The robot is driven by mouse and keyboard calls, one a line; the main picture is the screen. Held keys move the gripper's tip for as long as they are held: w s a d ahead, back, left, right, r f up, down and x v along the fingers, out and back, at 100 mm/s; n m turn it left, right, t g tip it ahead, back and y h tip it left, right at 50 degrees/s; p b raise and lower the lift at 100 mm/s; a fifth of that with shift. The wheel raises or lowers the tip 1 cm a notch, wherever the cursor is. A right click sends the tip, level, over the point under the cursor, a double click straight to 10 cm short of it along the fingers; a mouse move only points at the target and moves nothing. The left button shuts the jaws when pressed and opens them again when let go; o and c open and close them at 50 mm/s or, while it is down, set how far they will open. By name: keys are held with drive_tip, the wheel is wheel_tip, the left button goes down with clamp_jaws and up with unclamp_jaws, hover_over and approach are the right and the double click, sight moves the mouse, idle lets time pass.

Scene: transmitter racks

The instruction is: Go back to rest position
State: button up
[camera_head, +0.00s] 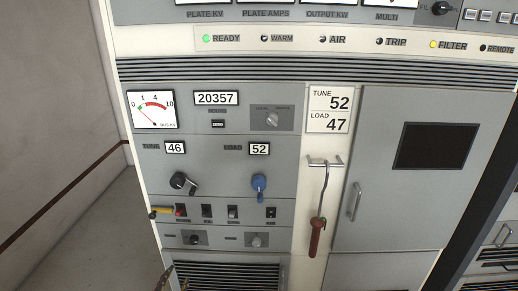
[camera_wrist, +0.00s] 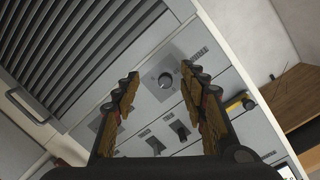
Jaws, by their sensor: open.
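My gripper (camera_wrist: 160,82) is open and empty in the wrist view, its two fingers spread apart in front of the rack's control panel. A round dark knob (camera_wrist: 165,80) on a grey plate shows between the fingertips, with a gap on both sides. Only a small brownish tip of my gripper (camera_head: 166,279) seems to show at the bottom edge of the head view, low in front of the rack. The rest of my arm is hidden there.
The transmitter rack has a TUNE crank (camera_head: 181,182), a blue LOAD knob (camera_head: 259,186), a row of switches and a yellow handle (camera_head: 160,212) sticking out. A red-handled lever (camera_head: 316,235) hangs beside the door handle (camera_head: 355,201). Bare floor lies left of the rack.

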drive_tip(key=s+a+f+n+g+y, duration=0.3)
drive_tip(key=s+a+f+n+g, duration=0.1)
drive_tip(key=f, duration=0.4)
drive_tip(key=s+f+n+g+y, duration=0.1)
drive_tip(key=s+n+g, duration=0.3)
drive_tip(key=s+g, duration=0.3)
drive_tip(key=s+d+r+h+p, duration=0.1)
drive_tip(key=s+d+r, duration=0.3)
drive_tip(key=d+r, duration=0.8)
drive_tip(key=s+d+r+h+p, duration=0.2)
drive_tip(key=d+r, duration=1)
drive_tip(key=d, duration=1.2)
drive_tip(key=s+d+r+h+p, duration=0.1)
drive_tip(key=s+d+r, duration=0.5)
drive_tip(key=d+r, duration=0.7)
drive_tip(key=shift+s+d+m+h+p, duration=0.3)
drive_tip(key=shift+d+m+h+p, duration=0.15)
drive_tip(key=shift+d, duration=1.95)
drive_tip(key=shift+r, duration=0.1)
drive_tip(key=shift+c, duration=0.4)
